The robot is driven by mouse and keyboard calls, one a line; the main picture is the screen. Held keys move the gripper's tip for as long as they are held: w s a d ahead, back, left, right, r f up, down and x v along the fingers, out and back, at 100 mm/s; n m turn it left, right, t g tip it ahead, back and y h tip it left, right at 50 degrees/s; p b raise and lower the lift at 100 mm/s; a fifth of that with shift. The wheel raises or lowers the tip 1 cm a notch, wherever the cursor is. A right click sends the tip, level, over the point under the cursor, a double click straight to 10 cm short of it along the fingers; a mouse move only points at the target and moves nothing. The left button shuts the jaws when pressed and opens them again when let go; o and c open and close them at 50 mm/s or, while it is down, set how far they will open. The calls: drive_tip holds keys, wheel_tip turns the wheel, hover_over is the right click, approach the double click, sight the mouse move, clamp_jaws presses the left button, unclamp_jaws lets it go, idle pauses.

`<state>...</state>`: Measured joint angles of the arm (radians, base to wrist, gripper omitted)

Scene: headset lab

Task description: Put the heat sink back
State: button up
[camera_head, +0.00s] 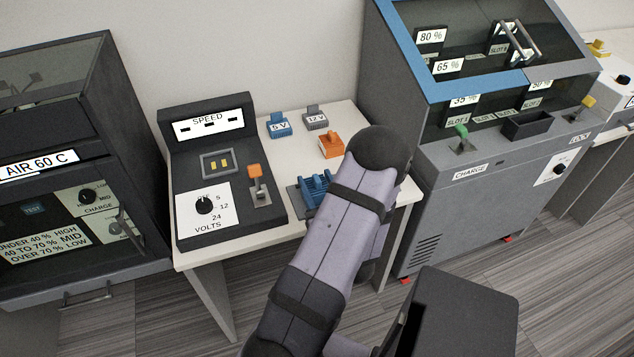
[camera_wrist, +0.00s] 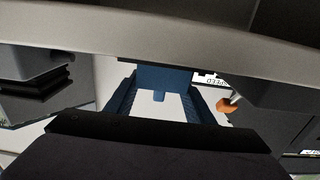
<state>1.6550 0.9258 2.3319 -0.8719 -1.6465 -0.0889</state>
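A blue finned part (camera_head: 315,184), which looks like the heat sink, shows at the front right of the white table, partly hidden behind my arm. In the wrist view, a blue U-shaped piece (camera_wrist: 163,76) with two side bars is around a white area. I cannot tell whether it is the same part. My gripper's fingertips are hidden behind my arm in the head view and unclear in the wrist view, so its hold is not visible.
The SPEED console (camera_head: 217,175) stands on the table (camera_head: 283,232), left of the blue part. An orange block (camera_head: 331,146), a blue 5 V block (camera_head: 279,125) and a grey 12 V block (camera_head: 316,118) are behind it. The charge cabinet (camera_head: 495,170) is close on the right.

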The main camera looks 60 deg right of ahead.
sight(320, 188)
drive_tip(key=shift+o, duration=1.4)
drive_tip(key=v, duration=0.5)
drive_tip(key=shift+s+a+f+b, duration=0.15)
drive_tip(key=shift+s+b, duration=0.15)
drive_tip(key=shift+o, duration=0.5)
drive_tip(key=shift+v, duration=0.9)
drive_tip(key=shift+w, duration=0.1)
